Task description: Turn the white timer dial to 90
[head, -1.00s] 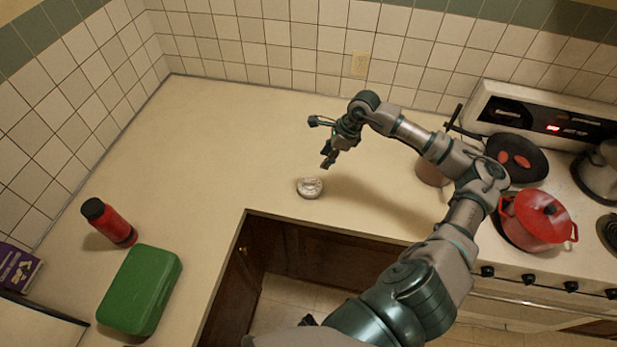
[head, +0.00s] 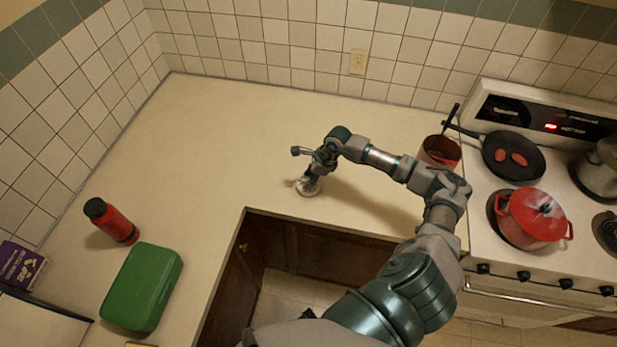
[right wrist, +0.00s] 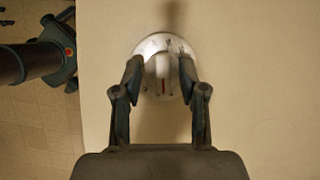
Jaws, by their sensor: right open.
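The white timer dial (head: 307,191) sits on the beige counter near its inner front edge, partly hidden by my right gripper (head: 309,180). In the right wrist view the round dial (right wrist: 161,44) shows a raised ridge with a red mark and small dark markings around its face. My right gripper also shows there (right wrist: 157,72), pointing down at the dial. Its two fingers are apart, one on each side of the ridge. I cannot tell whether they touch it. The number the dial points to is too small to read. My left gripper cannot be made out.
A red bottle (head: 117,224) and a green box (head: 142,287) stand at the left. The counter's back middle is clear.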

